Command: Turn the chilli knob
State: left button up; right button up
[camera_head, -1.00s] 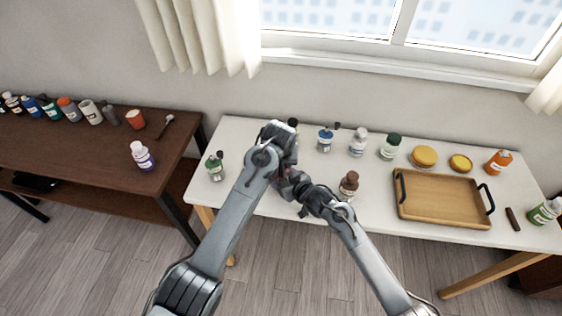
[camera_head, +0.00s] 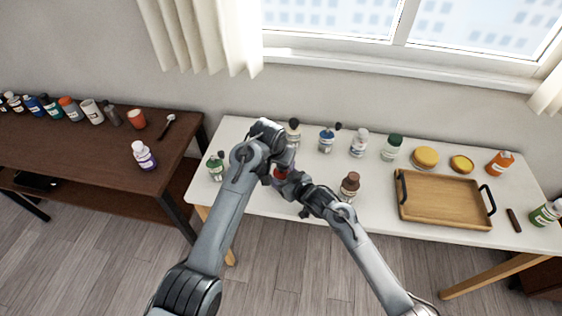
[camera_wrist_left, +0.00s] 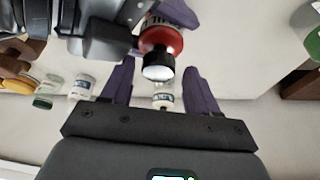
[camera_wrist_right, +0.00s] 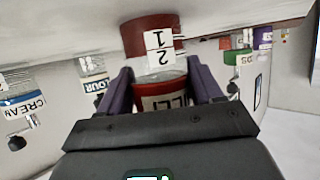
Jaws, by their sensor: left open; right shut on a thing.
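The red chilli container (camera_head: 281,173) is near the front left of the white table, largely hidden by my arms. In the right wrist view, upside down, it has a red part labelled "CHILLI" (camera_wrist_right: 165,98) and another red part with white patches numbered 1 and 2 (camera_wrist_right: 150,35). My right gripper (camera_wrist_right: 158,68) is shut on the container, a finger on each side. In the left wrist view its red body (camera_wrist_left: 160,38) has a dark, white-topped end piece (camera_wrist_left: 158,68). My left gripper (camera_wrist_left: 157,72) is open, its fingers apart on both sides of that end.
A green-labelled bottle (camera_head: 215,168) stands left of my left arm, a brown-capped bottle (camera_head: 349,186) right of my right gripper. Several bottles line the back. A wooden tray (camera_head: 443,218) is at the right. A dark side table (camera_head: 60,150) stands left.

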pick_arm(q)
jog(key=shift+s+d+r, duration=0.1)
jog(key=shift+d, duration=0.1)
jog(key=shift+s+r, duration=0.2)
jog(key=shift+r, duration=0.35)
jog(key=v, duration=0.6)
jog(key=shift+a+r, duration=0.25)
jog(key=shift+a, duration=0.1)
jog(key=shift+s, duration=0.1)
pick_arm(e)
jog(key=o, duration=1.2)
